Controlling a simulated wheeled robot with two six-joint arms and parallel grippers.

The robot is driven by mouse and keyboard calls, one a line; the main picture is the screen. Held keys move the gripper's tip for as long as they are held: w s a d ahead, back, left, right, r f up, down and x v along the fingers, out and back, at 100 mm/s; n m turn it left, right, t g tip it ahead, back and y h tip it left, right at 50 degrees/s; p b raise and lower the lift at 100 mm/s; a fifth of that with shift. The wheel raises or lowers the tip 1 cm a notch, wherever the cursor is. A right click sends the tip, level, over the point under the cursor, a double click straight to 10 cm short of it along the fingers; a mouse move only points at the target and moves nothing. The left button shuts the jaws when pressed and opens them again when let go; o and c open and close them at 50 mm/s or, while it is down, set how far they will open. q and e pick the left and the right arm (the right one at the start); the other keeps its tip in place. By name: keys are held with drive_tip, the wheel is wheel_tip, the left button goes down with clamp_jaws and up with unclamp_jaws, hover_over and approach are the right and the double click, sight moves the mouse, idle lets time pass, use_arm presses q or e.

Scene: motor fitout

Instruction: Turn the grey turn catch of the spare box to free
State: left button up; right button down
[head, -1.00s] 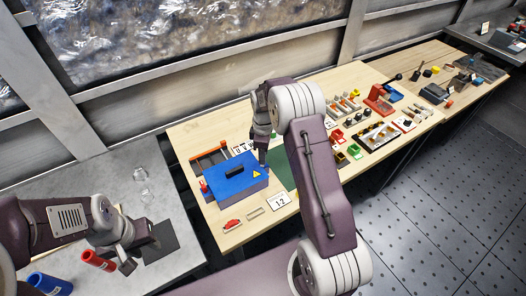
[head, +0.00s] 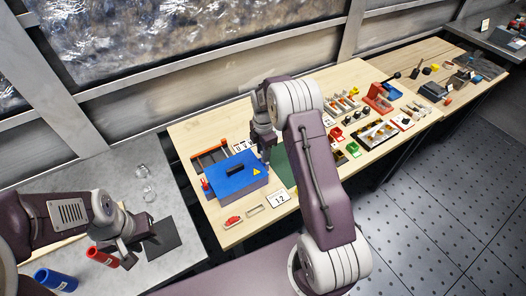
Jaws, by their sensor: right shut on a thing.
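The blue box (head: 230,183), with a black handle and a yellow warning triangle on its lid, stands closed on the wooden table. I take it for the spare box. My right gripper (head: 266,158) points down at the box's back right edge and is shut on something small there. The grey turn catch is hidden by the fingers or too small to make out, so its angle cannot be read. My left gripper (head: 128,257) hangs over the grey table at lower left, away from the box. Its finger gap is unclear.
A red cup (head: 102,257) and a blue cup (head: 55,282) are by my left gripper, near a dark mat (head: 163,238). A number card (head: 278,199) and a red part (head: 233,221) lie before the box. Trays and small parts fill the table's right side.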

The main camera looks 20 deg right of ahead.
drive_tip(key=shift+w+r, duration=0.2)
drive_tip(key=shift+r, duration=0.05)
idle(0.3)
drive_tip(key=c, duration=1)
unclamp_jaws()
drive_tip(key=shift+c, duration=0.2)
drive_tip(key=shift+s+f, duration=0.1)
wheel_tip(320, 180, up, 9)
drive_tip(key=b, duration=0.1)
